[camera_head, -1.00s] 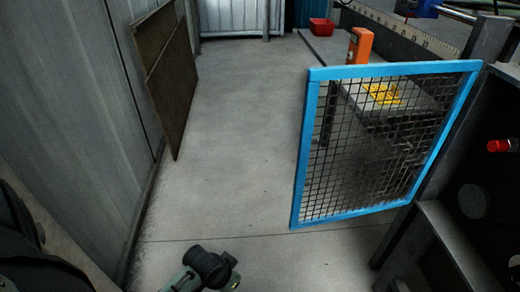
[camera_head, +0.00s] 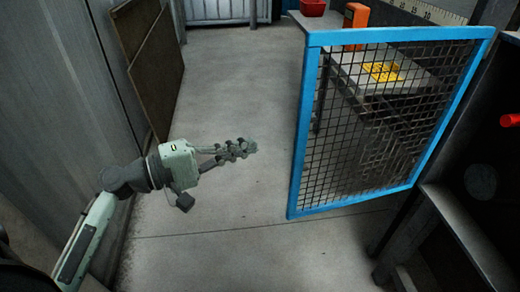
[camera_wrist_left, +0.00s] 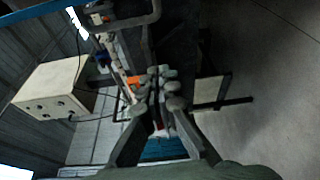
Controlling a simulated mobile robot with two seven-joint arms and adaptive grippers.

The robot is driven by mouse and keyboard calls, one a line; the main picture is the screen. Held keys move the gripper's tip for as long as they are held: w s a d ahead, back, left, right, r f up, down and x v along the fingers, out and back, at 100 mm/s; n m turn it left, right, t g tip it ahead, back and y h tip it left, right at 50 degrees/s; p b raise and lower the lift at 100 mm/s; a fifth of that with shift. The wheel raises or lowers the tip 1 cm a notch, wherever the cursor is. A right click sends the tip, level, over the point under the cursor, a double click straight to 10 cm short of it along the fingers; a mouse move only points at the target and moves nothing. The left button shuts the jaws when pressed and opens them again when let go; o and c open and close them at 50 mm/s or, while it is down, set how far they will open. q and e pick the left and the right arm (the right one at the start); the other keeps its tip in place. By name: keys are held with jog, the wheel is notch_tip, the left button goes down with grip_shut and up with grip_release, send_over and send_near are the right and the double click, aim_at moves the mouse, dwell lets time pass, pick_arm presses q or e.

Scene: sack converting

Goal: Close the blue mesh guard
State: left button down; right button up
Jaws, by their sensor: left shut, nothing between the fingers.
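The blue mesh guard (camera_head: 300,135) has a blue frame filled with dark wire mesh. In the head view it stands swung out to the left from the dark machine at the right, open over the floor. My left gripper (camera_head: 250,147) is left of the guard's free edge, apart from it, pointing right. Its fingers are shut and empty. In the left wrist view the closed fingertips (camera_wrist_left: 158,85) show in the middle, and I cannot make out the guard there. My right gripper is not in view.
The dark machine (camera_head: 480,183) with a red button (camera_head: 510,120) stands at the right. Behind the guard is a bench with a yellow item (camera_head: 381,71) and an orange box (camera_head: 355,20). Brown panels (camera_head: 155,70) lean on the left wall. The middle floor is clear.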

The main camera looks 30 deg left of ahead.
pick_arm(q)
jog(key=w+d+p, duration=0.1)
jog(key=w+d, duration=0.2)
jog(key=d, duration=0.4)
jog(key=shift+w+d+p, duration=0.2)
jog(key=shift+d+p, duration=0.1)
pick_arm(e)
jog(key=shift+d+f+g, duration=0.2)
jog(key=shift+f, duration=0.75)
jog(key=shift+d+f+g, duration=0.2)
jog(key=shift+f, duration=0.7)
pick_arm(q)
jog(key=shift+s+d, duration=0.1)
